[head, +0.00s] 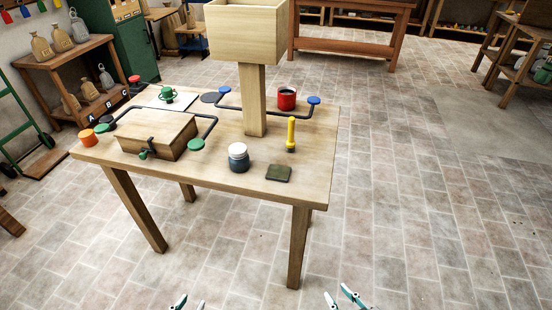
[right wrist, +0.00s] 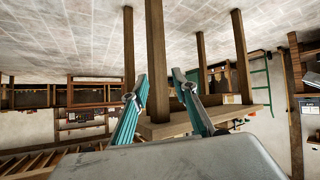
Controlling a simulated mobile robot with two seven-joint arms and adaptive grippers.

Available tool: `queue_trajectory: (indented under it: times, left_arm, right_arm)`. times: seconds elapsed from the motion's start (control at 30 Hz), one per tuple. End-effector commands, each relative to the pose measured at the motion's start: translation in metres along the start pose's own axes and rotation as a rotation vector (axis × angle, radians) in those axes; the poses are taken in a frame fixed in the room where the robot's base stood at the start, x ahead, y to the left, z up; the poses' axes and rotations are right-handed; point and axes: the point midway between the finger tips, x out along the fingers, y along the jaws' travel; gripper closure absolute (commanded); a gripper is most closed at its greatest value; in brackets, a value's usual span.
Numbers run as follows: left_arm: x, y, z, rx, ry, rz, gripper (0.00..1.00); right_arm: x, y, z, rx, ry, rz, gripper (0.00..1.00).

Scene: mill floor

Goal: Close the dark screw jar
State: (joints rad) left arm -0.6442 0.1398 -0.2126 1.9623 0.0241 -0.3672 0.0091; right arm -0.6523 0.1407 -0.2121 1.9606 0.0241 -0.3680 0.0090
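The dark screw jar (head: 238,158) stands upright near the front edge of the wooden table (head: 232,183). Its body is dark blue-grey and a pale white top sits on it; I cannot tell how tightly the top is seated. My left gripper (head: 187,303) is at the bottom edge of the head view, well short of the table, with its fingers apart and empty. My right gripper (head: 345,298) is also low in the head view, short of the table and empty. In the right wrist view, the right gripper (right wrist: 160,88) has its fingers apart with nothing between them.
A dark green pad (head: 278,173) and a yellow upright tool (head: 291,135) are right of the jar. A wooden box (head: 155,135) with dark pipework is left of it. A post with a wooden bin (head: 248,32) rises behind. The floor before the table is clear.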

Motion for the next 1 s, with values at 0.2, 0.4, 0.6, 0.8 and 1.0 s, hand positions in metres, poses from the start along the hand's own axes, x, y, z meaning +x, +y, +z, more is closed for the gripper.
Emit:
queue_trajectory:
  times: [0.2,0.4,0.6,0.8,1.0]
  left_arm:
    - [-0.001,0.001,0.001,-0.001,-0.002,0.001,0.72]
    - [-0.002,0.002,0.005,0.0,-0.009,0.002,0.64]
    - [-0.005,-0.011,-0.005,0.055,-0.046,-0.019,0.49]
    - [-0.021,-0.052,-0.03,0.219,-0.176,-0.102,0.49]
    - [-0.042,-0.093,-0.059,0.348,-0.273,-0.197,0.49]
  right_arm:
    - [0.001,0.0,-0.001,0.0,0.002,0.0,0.72]
    - [0.002,0.001,-0.004,0.0,0.007,0.001,0.64]
    - [-0.002,0.013,-0.013,-0.055,-0.032,0.023,0.44]
    - [-0.02,0.054,-0.034,-0.222,-0.171,0.103,0.44]
    - [-0.048,0.095,-0.052,-0.373,-0.303,0.188,0.44]
